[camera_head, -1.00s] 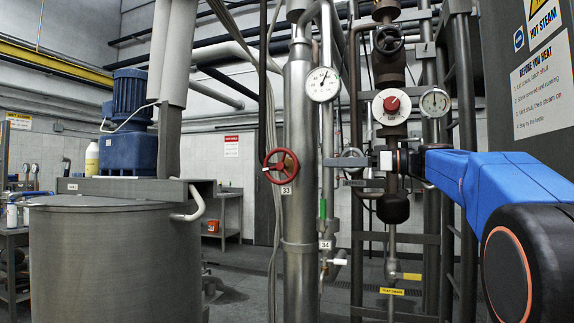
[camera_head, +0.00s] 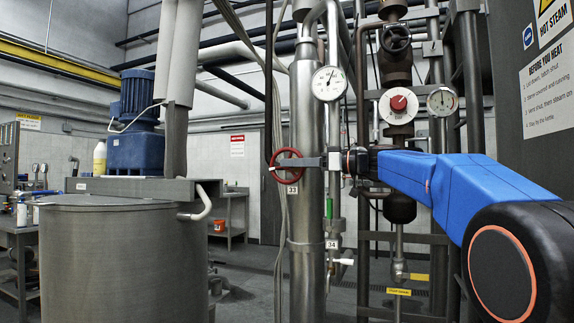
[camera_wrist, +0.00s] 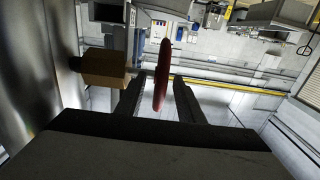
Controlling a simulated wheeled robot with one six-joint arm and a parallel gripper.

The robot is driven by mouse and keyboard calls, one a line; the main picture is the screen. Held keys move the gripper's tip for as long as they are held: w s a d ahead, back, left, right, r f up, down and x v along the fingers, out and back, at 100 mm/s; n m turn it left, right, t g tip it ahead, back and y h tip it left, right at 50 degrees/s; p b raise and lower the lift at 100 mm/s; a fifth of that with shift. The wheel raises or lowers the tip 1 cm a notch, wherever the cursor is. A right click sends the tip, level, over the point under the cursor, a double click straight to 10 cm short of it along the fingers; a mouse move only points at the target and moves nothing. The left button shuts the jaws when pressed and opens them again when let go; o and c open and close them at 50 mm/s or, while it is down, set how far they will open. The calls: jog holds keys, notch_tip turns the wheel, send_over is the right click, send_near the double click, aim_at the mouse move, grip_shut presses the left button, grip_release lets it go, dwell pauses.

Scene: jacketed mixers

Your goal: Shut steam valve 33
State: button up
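The red handwheel (camera_head: 285,152) of the steam valve sits on a vertical steel pipe, with the tag 33 (camera_head: 292,190) below it. My gripper (camera_head: 283,163) reaches in from the right, its fingers overlapping the wheel. In the wrist view the red handwheel (camera_wrist: 163,75) appears edge-on, with its near rim between the two fingers of my gripper (camera_wrist: 158,85). The fingers stand apart, with gaps showing on both sides of the rim. A brass-coloured block (camera_wrist: 105,68), likely the valve body, lies left of the wheel. The fingers partly hide the wheel's middle in the head view.
Tag 34 (camera_head: 331,244) marks a smaller valve lower on the pipework. A pressure gauge (camera_head: 328,83) and a red knob (camera_head: 398,103) are close to my arm. A large grey kettle (camera_head: 120,260) stands at left, with floor space between.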

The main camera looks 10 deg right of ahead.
jog(key=shift+x, duration=1.3)
grip_shut()
jog(key=shift+t+y, duration=0.4)
jog(key=shift+y, duration=0.1)
